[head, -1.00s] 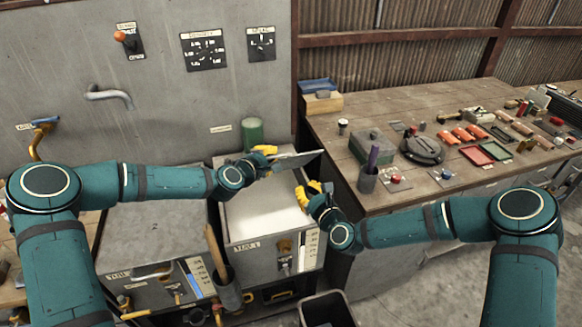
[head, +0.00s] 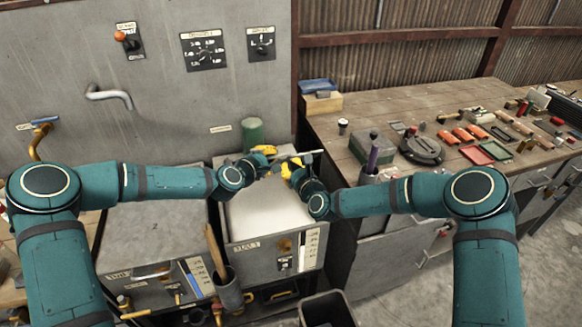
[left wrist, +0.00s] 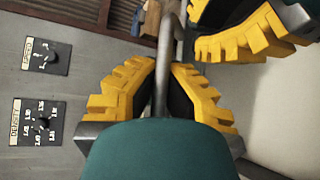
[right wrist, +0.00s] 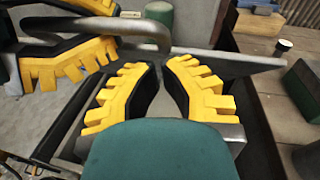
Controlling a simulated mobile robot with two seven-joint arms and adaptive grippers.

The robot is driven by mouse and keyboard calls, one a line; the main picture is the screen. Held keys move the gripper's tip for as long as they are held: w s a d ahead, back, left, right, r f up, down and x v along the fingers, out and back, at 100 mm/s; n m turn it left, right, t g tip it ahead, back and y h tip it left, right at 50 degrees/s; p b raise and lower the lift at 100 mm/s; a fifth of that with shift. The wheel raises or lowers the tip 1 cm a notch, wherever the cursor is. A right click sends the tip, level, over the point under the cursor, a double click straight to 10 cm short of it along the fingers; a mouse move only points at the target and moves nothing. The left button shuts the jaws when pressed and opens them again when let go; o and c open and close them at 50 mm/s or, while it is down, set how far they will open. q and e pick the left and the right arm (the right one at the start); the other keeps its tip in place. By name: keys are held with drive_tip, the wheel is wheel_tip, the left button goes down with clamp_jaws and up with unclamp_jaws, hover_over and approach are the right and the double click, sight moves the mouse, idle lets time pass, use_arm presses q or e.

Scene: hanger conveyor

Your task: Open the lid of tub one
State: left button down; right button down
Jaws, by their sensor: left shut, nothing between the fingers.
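Tub one (head: 258,247) is the right of two grey tubs, with its label on the front and pale contents (head: 268,212) showing. Its grey lid (head: 318,152) is raised at the tub's back and shows as a thin plate, partly hidden by my grippers. My left gripper (head: 272,151) is shut at the grey bar handle (left wrist: 166,40), which lines up with its fingertips in the left wrist view. My right gripper (head: 286,168) is above the tub, beside the left one. Its fingertips nearly meet, with the lid (right wrist: 215,66) behind them in the right wrist view.
The left tub (head: 155,235) is covered. A wooden-handled tool in a holder (head: 228,290) hangs at the front between the tubs. A green cylinder (head: 252,133) stands behind tub one. A cluttered workbench (head: 400,95) is to the right, and a dark bin (head: 328,310) on the floor in front.

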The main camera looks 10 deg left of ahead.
drive_tip(key=shift+r, duration=0.1)
drive_tip(key=shift+w+a+r, duration=0.2)
drive_tip(key=shift+w+r, duration=0.25)
drive_tip(key=shift+w, duration=0.1)
use_arm(q)
drive_tip(key=shift+d, duration=0.1)
use_arm(e)
drive_tip(key=shift+r+g, duration=0.25)
drive_tip(key=shift+g, duration=0.05)
drive_tip(key=shift+w+a, duration=0.1)
use_arm(q)
drive_tip(key=c, duration=1.3)
unclamp_jaws()
